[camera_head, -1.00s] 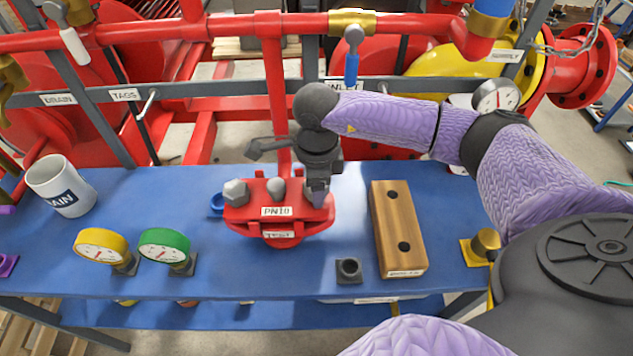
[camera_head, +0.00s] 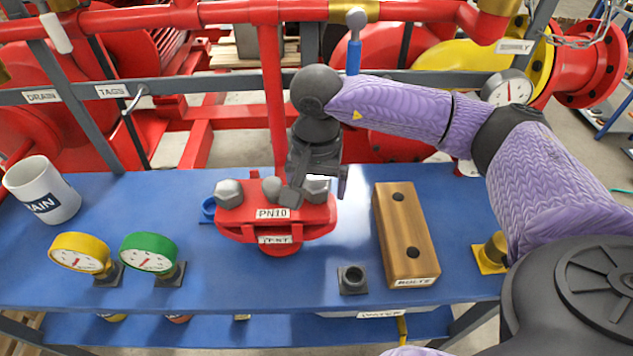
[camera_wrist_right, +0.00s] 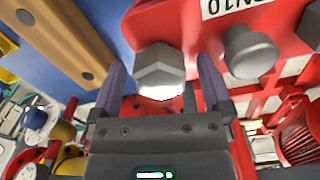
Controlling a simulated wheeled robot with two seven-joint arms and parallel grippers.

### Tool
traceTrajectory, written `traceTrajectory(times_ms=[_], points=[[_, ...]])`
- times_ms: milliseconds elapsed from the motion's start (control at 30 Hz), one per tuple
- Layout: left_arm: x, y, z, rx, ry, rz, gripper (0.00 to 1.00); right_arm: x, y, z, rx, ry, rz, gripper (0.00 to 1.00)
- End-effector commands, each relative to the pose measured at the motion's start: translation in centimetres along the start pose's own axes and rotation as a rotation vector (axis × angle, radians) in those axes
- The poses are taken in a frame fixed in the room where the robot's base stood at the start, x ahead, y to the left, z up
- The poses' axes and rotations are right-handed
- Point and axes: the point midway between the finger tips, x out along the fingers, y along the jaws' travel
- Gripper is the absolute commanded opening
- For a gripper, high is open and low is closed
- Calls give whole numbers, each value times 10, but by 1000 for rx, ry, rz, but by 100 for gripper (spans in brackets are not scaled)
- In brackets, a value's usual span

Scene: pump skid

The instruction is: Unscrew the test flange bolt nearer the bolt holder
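The red test flange (camera_head: 275,222), labelled PN10 and TEST, stands on the blue bench. It carries a grey hex bolt at the left (camera_head: 229,193), a smaller grey stud in the middle (camera_head: 271,187) and a grey hex bolt at the right (camera_head: 317,188), nearer the wooden bolt holder (camera_head: 407,235). My right gripper (camera_head: 318,187) is at the right bolt, with a finger on each side. In the right wrist view, the bolt head (camera_wrist_right: 160,72) lies between the open fingers (camera_wrist_right: 161,92), with small gaps visible. My left gripper is out of view.
The holder shows two holes. A dark square socket (camera_head: 352,280) lies left of it. Yellow (camera_head: 80,252) and green (camera_head: 149,253) gauges and a white mug (camera_head: 40,190) stand at the left. Red pipes and a grey rail (camera_head: 210,82) run behind the bench.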

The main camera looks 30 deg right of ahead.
Motion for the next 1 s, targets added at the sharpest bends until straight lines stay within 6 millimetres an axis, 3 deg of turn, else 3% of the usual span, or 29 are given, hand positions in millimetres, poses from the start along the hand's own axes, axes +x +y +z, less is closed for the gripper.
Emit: traceTrajectory(times_ms=[233, 500, 633, 1000], points=[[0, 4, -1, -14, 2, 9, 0, 0, 0, 0, 1, 0, 0, 100], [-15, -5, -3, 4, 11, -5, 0, -68, -1, -1, 0, 3, -4, 100], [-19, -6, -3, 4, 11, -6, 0, -91, 0, 0, 0, 1, -2, 100], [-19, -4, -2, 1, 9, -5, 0, -99, 0, 0, 1, 0, 0, 100]])
